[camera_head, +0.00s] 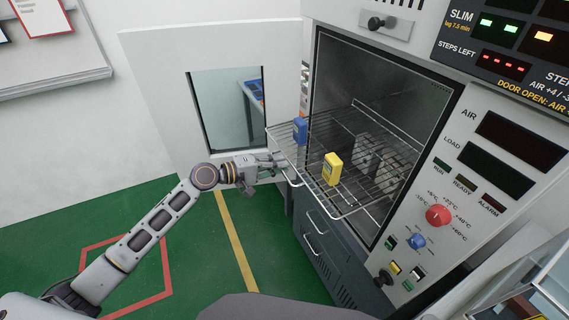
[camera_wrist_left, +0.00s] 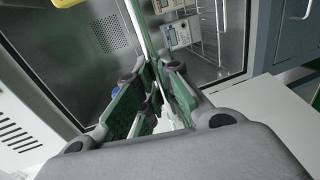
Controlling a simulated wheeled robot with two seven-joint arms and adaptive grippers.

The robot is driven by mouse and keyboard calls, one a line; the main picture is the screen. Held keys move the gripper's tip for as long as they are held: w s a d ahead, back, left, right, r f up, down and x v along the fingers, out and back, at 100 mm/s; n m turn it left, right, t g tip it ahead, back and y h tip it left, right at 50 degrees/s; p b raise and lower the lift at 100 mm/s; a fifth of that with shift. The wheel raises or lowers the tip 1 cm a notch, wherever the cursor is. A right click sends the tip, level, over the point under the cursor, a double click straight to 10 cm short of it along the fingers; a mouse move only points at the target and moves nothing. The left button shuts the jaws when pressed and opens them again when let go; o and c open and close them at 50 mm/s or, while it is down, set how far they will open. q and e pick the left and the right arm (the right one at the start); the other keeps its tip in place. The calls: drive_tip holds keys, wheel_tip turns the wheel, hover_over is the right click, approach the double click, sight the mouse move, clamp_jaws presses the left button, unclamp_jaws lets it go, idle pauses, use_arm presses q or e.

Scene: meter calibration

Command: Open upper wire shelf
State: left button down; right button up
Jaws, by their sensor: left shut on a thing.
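The upper wire shelf (camera_head: 312,172) sticks out of the open chamber toward me, its front part beyond the door frame. A blue meter (camera_head: 300,130) and a yellow meter (camera_head: 331,169) stand upright on it. My left gripper (camera_head: 281,162) is at the shelf's left front corner, by the wire front edge. In the left wrist view its fingers (camera_wrist_left: 155,95) are closed around a thin pale bar, and the exact contact is partly hidden by the finger pads. My right gripper is not in view.
The chamber door (camera_head: 170,90) with its window stands wide open at left, close behind my left arm. More meters (camera_head: 385,155) sit deeper in the chamber. A control panel (camera_head: 455,200) with knobs is at right. Green floor (camera_head: 205,265) is clear below.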

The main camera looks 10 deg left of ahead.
use_arm(q)
drive_tip(key=shift+s+a, duration=0.1)
drive_tip(key=shift+a, duration=0.05)
drive_tip(key=c, duration=1.6)
unclamp_jaws()
drive_tip(key=shift+o, duration=0.2)
drive_tip(key=v, duration=1.2)
